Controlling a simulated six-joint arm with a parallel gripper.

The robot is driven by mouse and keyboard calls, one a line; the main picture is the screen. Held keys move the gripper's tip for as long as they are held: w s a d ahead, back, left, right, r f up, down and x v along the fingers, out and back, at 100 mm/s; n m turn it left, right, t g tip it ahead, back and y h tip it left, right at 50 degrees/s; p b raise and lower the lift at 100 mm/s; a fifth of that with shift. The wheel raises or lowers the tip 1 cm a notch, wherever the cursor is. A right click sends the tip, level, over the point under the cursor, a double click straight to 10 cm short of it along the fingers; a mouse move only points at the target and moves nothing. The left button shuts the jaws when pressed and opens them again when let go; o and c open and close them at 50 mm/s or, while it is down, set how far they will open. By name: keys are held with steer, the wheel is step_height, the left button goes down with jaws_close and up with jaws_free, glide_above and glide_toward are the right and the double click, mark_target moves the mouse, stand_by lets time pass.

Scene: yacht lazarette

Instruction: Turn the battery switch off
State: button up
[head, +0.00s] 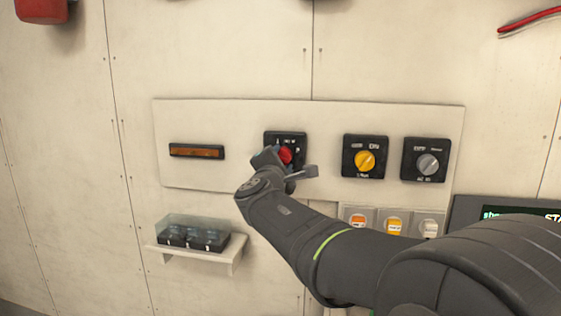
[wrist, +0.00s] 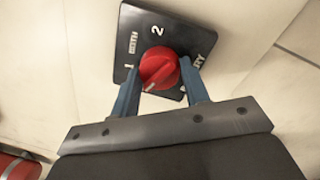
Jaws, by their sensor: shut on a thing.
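The battery switch is a red round knob (head: 286,155) on a black square plate (head: 290,137), mounted on the cream panel in the head view. In the wrist view the red knob (wrist: 159,68) shows a ridge across its face, and the black plate (wrist: 140,22) bears white markings including "1", "2" and "BATTERY", partly covered. My gripper (wrist: 162,82) is shut on the red knob, with one blue finger on each side of it. In the head view my arm hides part of the knob and plate.
A yellow knob (head: 365,160) and a grey knob (head: 428,164) sit on black plates to the right. An amber bar light (head: 197,151) is at the left. Below are a small shelf with a clear-covered box (head: 195,233), several small covered switches (head: 394,221) and a display (head: 500,213).

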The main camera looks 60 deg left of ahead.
steer(key=shift+n, duration=0.3)
steer(key=o, duration=1)
steer(key=v, duration=1.7)
steer(key=shift+s+d, duration=0.1)
steer(key=shift+d, duration=0.05)
